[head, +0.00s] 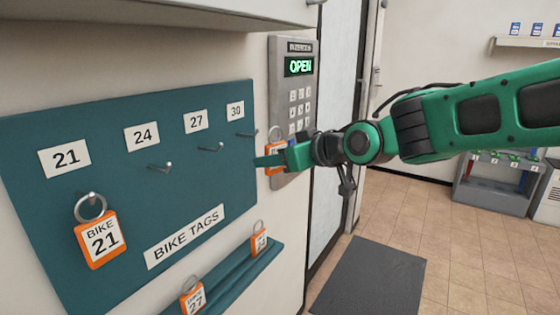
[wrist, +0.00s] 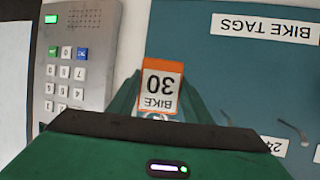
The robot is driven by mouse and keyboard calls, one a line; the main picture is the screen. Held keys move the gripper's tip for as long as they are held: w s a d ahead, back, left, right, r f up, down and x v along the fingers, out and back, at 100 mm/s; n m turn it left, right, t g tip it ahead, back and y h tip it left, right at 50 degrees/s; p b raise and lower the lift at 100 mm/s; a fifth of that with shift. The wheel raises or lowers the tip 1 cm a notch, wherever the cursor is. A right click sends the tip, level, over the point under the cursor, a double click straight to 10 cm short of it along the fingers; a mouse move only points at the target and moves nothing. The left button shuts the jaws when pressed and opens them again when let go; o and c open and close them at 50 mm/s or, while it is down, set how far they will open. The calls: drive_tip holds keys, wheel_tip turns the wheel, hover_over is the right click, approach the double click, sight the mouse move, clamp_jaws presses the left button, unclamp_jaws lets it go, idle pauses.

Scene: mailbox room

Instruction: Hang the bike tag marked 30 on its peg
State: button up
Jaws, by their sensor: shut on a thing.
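My gripper (head: 270,161) is shut on the orange-framed bike tag marked 30 (wrist: 161,87), in front of the board's right edge. The tag's number reads upside down in the wrist view, and my fingers partly hide the tag (head: 270,170) in the head view. Its metal ring (head: 275,133) stands above the fingers. The peg under the 30 label (head: 236,110) is a thin metal hook (head: 246,134) at the board's upper right, bare and a little left of the ring. The ring appears apart from it, though depth is hard to judge.
The teal board (head: 120,130) has bare pegs under 24 (head: 160,167) and 27 (head: 211,149). Tag 21 (head: 100,240) hangs on its peg. Tag 27 (head: 194,298) and another tag (head: 259,241) stand on the ledge below. A keypad (head: 296,95) is close behind my gripper.

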drive_tip(key=shift+w+a+f, duration=0.4)
drive_tip(key=shift+w+a, duration=0.3)
drive_tip(key=shift+a, duration=0.2)
drive_tip(key=shift+w+a+f, duration=0.35)
drive_tip(key=shift+w+a, duration=0.35)
drive_tip(key=shift+a, duration=0.2)
drive_tip(key=shift+w+a+f, duration=0.4)
drive_tip(key=shift+w+a, duration=0.3)
drive_tip(key=shift+a, duration=0.2)
drive_tip(key=o, duration=1.1)
drive_tip(key=shift+o, duration=0.2)
drive_tip(key=shift+s+a, duration=0.1)
